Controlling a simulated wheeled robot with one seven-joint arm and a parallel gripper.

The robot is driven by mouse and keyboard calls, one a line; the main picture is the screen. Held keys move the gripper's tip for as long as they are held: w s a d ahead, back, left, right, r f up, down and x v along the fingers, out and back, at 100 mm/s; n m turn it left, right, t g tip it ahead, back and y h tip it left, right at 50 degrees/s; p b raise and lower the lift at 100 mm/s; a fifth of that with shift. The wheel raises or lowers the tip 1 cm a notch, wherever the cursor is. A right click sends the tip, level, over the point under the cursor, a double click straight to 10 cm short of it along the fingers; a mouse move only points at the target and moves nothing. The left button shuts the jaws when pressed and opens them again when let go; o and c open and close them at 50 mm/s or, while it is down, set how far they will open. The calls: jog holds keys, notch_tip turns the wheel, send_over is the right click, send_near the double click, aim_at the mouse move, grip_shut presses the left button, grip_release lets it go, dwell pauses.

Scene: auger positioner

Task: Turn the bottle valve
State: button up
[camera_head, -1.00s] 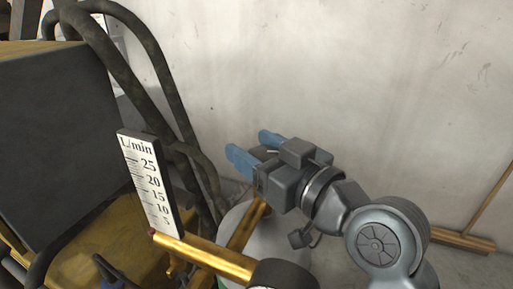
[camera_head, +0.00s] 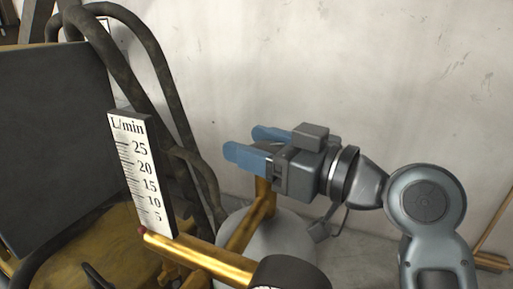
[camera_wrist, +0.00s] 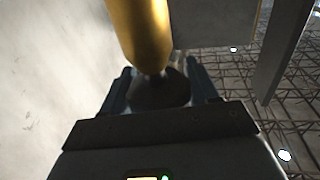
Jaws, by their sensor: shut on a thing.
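The bottle valve shows in the wrist view as a dark knob (camera_wrist: 160,91) at the end of a gold stem (camera_wrist: 140,32). The knob sits between the two blue fingers of my gripper (camera_wrist: 160,88), which is shut on it. In the head view my gripper (camera_head: 254,144) lies level above the grey bottle (camera_head: 280,236), at the top of the upright gold fitting (camera_head: 264,198). The knob is hidden there behind the fingers and gripper body.
A flow gauge marked L/min (camera_head: 140,170) stands left of my gripper. A gold pipe (camera_head: 200,257) runs to a dark round dial (camera_head: 290,273) in front. Black hoses (camera_head: 165,85) rise at the left. A pale wall is behind, and a broom (camera_head: 490,262) lies at right.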

jog(key=o, duration=0.9)
jog(key=shift+b+v, duration=0.65)
jog(key=shift+v, duration=3.25)
jog(key=shift+f, duration=0.15)
